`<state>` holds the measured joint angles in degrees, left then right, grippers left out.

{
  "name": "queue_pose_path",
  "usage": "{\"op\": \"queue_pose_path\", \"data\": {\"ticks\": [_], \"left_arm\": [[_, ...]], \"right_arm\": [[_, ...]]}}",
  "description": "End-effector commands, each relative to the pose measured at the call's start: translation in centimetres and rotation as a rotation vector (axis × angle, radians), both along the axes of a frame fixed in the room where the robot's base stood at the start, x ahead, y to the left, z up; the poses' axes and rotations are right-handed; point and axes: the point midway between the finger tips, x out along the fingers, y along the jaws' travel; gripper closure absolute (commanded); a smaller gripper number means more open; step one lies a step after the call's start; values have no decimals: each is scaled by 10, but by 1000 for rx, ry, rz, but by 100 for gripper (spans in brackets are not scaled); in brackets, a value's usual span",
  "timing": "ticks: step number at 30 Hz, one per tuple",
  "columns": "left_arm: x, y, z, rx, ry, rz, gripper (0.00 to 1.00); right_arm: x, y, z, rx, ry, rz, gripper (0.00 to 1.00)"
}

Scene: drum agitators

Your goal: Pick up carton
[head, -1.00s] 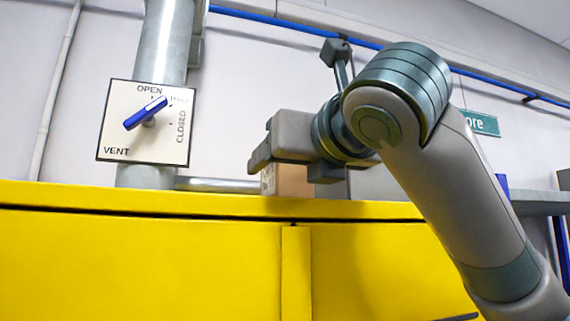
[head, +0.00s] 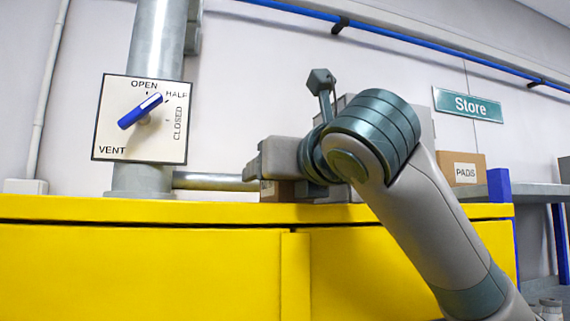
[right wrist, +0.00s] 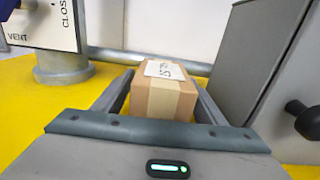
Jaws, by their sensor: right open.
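A brown carton (right wrist: 162,92) with a tape strip and a white label on top stands on the yellow cabinet (head: 130,210). In the head view only a small part of the carton (head: 277,191) shows under my right gripper (head: 256,170); the rest is hidden. In the right wrist view my right gripper (right wrist: 165,78) is open, with one finger on each side of the carton. I cannot tell whether the fingers touch it. My left gripper is not in view.
A valve plate (head: 140,118) with a blue handle is on a grey pipe at the left. A grey box with a black knob (right wrist: 270,75) stands close on the right. Another carton marked PADS (head: 462,169) sits on a shelf at the right, below a Store sign (head: 468,105).

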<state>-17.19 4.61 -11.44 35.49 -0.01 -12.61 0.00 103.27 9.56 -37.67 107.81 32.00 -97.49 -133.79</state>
Motion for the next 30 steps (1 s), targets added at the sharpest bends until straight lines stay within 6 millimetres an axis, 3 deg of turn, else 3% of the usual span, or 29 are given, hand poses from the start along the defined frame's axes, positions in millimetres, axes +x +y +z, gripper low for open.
{"op": "queue_pose_path", "data": {"ticks": [5, 19, 25, 30], "left_arm": [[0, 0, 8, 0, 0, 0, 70], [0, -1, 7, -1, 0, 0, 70], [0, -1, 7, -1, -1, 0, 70], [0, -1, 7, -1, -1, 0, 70]], "right_arm": [[10, 3, 0, 1, 0, 0, 35], [10, 4, 0, 1, -1, 0, 35], [10, 4, 0, 1, 0, 0, 81], [10, 3, 0, 1, -1, 0, 84]]}}
